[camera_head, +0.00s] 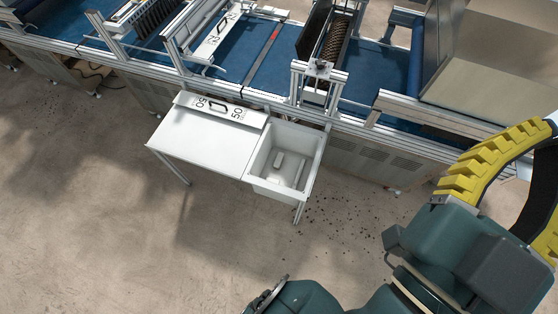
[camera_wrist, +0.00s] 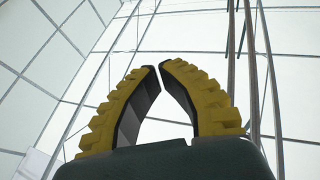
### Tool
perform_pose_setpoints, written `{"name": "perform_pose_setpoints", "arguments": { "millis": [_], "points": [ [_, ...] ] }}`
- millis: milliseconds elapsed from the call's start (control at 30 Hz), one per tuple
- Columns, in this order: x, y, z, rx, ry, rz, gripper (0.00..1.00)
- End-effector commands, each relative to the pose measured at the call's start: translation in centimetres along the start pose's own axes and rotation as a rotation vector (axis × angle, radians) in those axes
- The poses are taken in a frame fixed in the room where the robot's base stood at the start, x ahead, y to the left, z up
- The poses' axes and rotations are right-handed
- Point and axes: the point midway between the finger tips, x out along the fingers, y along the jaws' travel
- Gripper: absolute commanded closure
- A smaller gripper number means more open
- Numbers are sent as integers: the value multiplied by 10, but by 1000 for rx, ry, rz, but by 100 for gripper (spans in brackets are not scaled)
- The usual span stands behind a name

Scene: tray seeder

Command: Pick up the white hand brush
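A small pale, elongated shape (camera_head: 290,168) lies on the floor of the white bin (camera_head: 312,165) at the right end of the white table. It looks like the white hand brush, but it is white on white and too small to make out clearly. My gripper (camera_head: 551,122) is at the right edge of the head view, well to the right of the bin and apart from it. In the wrist view the gripper's (camera_wrist: 159,66) two yellow ribbed fingers come together at their tips, with only a sliver between them and nothing held. The brush is not in the wrist view.
The white table (camera_head: 200,142) carries a tilted printed panel (camera_head: 221,108) along its back edge. Behind it runs a seeder line with a blue belt (camera_head: 235,50) and metal frames. The concrete floor (camera_head: 110,220) in front is open, with dark specks near the bin.

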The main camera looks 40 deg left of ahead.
Motion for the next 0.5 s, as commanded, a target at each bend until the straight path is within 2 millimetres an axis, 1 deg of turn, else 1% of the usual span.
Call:
{"name": "perform_pose_setpoints", "arguments": {
  "millis": [267, 300, 467, 500],
  "points": [
    [0, 0, 0, 0, 0, 0, 100],
    [0, 0, 0, 0, 0, 0, 91],
    [0, 0, 0, 0, 0, 0, 60],
    [0, 0, 0, 0, 0, 0, 52]
  ]
}}
